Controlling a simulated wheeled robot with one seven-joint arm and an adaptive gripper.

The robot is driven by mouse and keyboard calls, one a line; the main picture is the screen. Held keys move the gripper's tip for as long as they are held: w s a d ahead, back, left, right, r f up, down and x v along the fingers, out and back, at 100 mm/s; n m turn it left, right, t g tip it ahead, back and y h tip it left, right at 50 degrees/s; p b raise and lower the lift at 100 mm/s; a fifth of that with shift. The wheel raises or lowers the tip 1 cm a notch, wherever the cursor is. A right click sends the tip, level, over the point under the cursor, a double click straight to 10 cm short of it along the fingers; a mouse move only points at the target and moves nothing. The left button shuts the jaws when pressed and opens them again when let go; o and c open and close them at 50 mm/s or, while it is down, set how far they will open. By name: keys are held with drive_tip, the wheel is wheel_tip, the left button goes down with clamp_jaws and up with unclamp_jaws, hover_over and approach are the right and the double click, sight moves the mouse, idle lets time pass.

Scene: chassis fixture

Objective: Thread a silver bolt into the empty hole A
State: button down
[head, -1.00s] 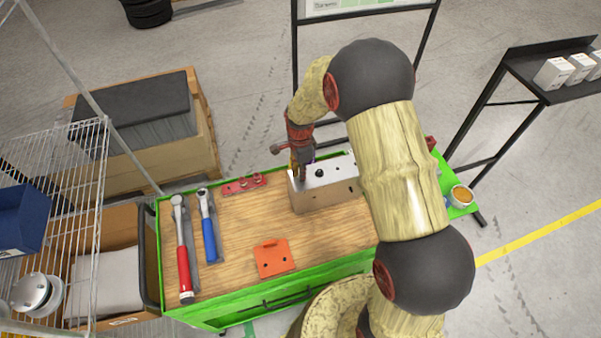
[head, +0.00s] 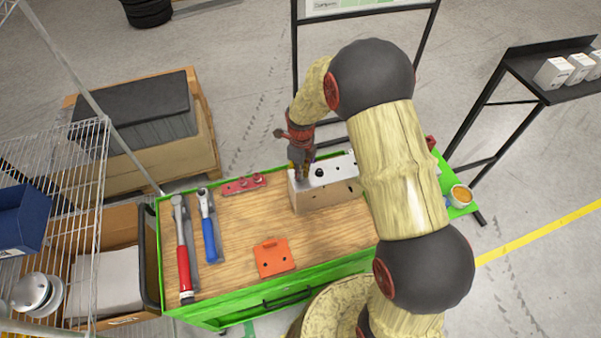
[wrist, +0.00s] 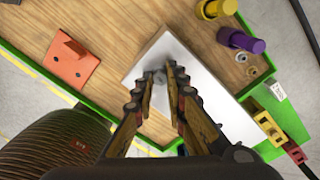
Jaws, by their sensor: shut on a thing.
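The chassis fixture, a block with a silver top (head: 332,172), stands at the back right of the wooden bench top; its plate (wrist: 218,112) fills the middle of the wrist view. My gripper (head: 302,172) points down over the left end of the plate. In the wrist view, my gripper's fingertips (wrist: 170,80) are close together, shut on a small grey piece, the silver bolt (wrist: 160,76), at the plate's surface. The fingers hide most of the bolt and the hole beneath, so I cannot tell how deep it sits. A dark round spot (head: 319,173) shows on the plate, right of my gripper.
An orange bracket (head: 273,257), a blue-handled ratchet (head: 209,232), a red-handled tool (head: 184,255) and a red holder (head: 244,184) lie on the bench. Yellow (wrist: 216,8) and purple (wrist: 240,40) cylinders lie beside the fixture.

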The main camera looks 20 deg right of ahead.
drive_tip(key=c, duration=1.8)
unclamp_jaws()
drive_tip(key=shift+c, duration=0.2)
drive_tip(key=shift+o, duration=0.6)
drive_tip(key=shift+r, duration=0.1)
wheel_tip(320, 180, up, 9)
drive_tip(key=p, duration=0.5)
